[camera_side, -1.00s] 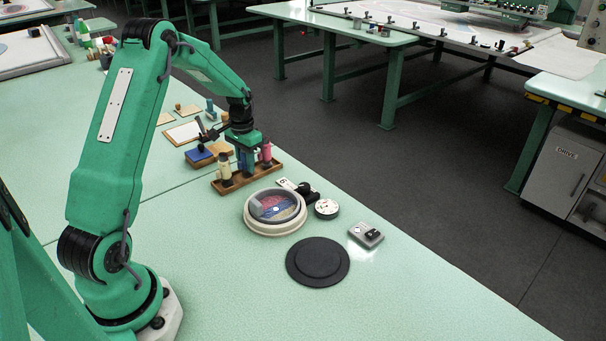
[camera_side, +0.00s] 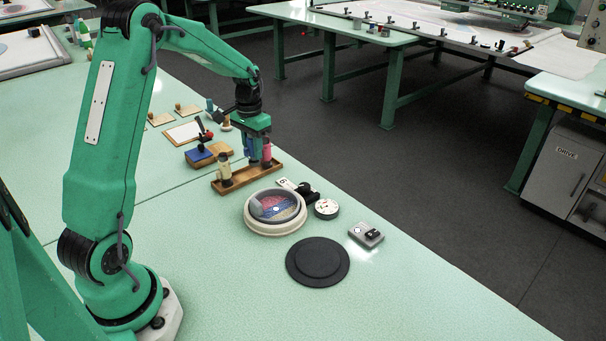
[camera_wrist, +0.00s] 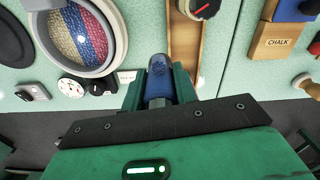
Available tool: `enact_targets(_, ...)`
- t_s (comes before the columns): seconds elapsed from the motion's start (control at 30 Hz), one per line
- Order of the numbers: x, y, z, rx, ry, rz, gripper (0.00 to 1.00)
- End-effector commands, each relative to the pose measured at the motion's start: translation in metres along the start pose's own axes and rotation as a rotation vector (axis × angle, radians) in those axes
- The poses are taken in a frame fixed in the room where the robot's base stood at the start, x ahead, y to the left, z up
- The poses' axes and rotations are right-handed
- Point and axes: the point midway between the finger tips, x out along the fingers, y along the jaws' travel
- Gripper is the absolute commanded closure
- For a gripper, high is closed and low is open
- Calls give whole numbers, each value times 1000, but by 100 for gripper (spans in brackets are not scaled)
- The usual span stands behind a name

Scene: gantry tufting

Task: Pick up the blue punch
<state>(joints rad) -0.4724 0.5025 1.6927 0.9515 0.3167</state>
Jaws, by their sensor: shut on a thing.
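My gripper (camera_side: 255,135) is shut on the blue punch (camera_side: 250,148) and holds it upright above the wooden rack (camera_side: 232,184). In the wrist view the blue punch (camera_wrist: 158,92) shows end-on between the two fingers of my gripper (camera_wrist: 159,82). A pink punch (camera_side: 267,154) is close to the right of the blue one, and a cream punch (camera_side: 225,173) stands at the rack's left end. The rack (camera_wrist: 184,45) runs behind the fingers in the wrist view. The fingers hide part of the blue punch in the side view.
A round hoop (camera_side: 275,226) with coloured yarn sits in front of the rack. A black disc (camera_side: 318,262), a round white dial (camera_side: 326,208) and a grey device (camera_side: 366,234) lie to the right. A wooden block with a blue pad (camera_side: 200,155) is behind.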

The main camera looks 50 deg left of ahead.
Motion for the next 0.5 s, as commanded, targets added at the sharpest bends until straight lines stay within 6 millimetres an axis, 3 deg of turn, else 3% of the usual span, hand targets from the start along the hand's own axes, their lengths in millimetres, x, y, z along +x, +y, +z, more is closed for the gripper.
enact_targets(0.2,-23,38,5,4,2,-1,94)
enact_targets(0.5,-40,66,10,1,1,-1,94)
